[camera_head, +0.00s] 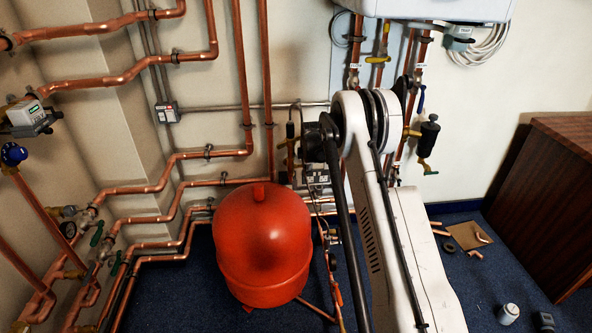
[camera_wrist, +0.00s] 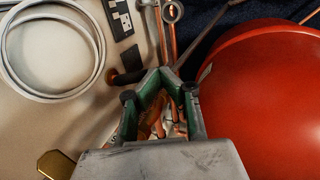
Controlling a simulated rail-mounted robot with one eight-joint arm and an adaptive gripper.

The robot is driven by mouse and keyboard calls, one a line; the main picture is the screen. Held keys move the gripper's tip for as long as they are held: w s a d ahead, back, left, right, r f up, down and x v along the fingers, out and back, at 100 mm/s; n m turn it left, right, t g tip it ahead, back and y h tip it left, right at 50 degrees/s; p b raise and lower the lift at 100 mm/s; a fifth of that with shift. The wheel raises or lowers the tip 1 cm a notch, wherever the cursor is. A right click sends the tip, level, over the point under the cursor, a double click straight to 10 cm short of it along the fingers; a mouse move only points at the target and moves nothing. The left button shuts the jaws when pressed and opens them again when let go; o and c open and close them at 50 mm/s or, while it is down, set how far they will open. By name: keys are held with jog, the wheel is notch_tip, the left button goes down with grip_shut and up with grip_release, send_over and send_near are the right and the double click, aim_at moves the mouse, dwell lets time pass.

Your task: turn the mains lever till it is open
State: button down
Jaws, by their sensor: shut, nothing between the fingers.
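I cannot tell for sure which lever is the mains lever. In the head view, a blue lever (camera_head: 421,98) and yellow levers (camera_head: 378,59) sit on the copper pipes under the white boiler, partly beside my arm. Labels there are too small to read. In the wrist view, a dark handle-like piece (camera_wrist: 128,77) lies left of my fingertips, apart from them. My gripper (camera_wrist: 165,73) has green-lined fingers that meet at the tips, shut and empty, in front of copper pipes (camera_wrist: 168,40). In the head view my gripper is hidden behind my arm.
A red expansion vessel (camera_head: 262,245) stands on the blue floor; it fills the right of the wrist view (camera_wrist: 265,100). A pale hose coil (camera_wrist: 50,50) is at left there. Copper pipes (camera_head: 130,75) line the left wall. A wooden cabinet (camera_head: 545,200) stands at right.

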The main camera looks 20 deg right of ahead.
jog(key=shift+f+b, duration=0.5)
jog(key=shift+f, duration=1)
jog(key=shift+w+d+f, duration=0.1)
jog(key=shift+w+f, duration=0.1)
dwell(0.5)
jog(key=shift+r, duration=0.8)
